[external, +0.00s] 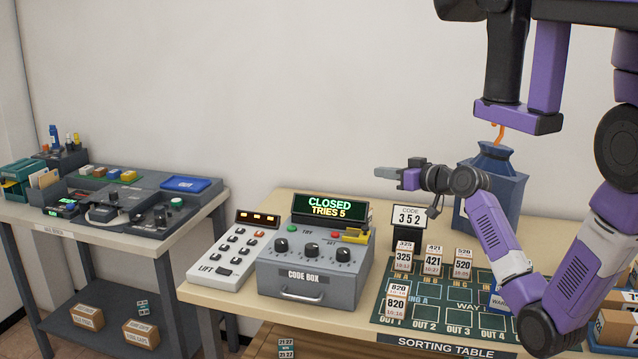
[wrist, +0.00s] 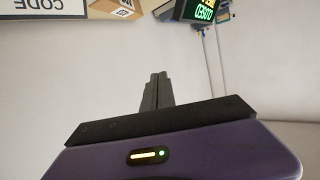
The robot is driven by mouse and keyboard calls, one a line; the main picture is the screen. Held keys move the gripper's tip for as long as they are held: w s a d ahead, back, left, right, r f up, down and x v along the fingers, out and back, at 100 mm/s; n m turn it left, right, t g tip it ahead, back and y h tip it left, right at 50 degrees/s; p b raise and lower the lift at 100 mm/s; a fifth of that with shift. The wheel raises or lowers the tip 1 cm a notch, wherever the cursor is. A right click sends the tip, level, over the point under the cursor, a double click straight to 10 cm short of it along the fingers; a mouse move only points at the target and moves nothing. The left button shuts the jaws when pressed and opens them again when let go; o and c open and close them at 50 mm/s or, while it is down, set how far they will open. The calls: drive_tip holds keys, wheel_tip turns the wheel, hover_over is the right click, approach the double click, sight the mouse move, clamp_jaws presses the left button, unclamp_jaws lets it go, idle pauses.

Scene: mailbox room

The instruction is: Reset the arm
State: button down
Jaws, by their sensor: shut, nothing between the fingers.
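My gripper (external: 386,174) is raised above the sorting table, pointing left in the external view, beside the code card. Its fingers are shut and hold nothing; in the wrist view the shut fingers (wrist: 155,92) stand against a plain pale wall. My purple and black arm reaches in from the right, bent at the elbow low over the table's right part. The wrist view appears upside down, with the code card (wrist: 45,8) at its upper left and the lit code box display (wrist: 198,10) at its upper right.
The grey code box (external: 308,277) reads CLOSED, TRIES 5. A LIFT keypad (external: 232,257) stands left of it. Numbered tags (external: 403,257) stand on the green mat (external: 425,305). A dark blue sack (external: 497,185) is behind my forearm. A side table (external: 100,225) stands at left.

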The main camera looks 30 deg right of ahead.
drive_tip(key=s+f+h, duration=0.1)
drive_tip(key=s+f, duration=0.2)
drive_tip(key=s, duration=1.2)
drive_tip(key=s+f+m+h, duration=0.1)
drive_tip(key=s+f, duration=0.2)
drive_tip(key=s, duration=1.2)
drive_tip(key=s+f+m+h, duration=0.1)
drive_tip(key=s+f, duration=0.2)
drive_tip(key=s, duration=1.2)
drive_tip(key=shift+s+a+f+g+h, duration=0.15)
drive_tip(key=shift+s+a+g+h, duration=0.15)
drive_tip(key=shift+g+h, duration=0.1)
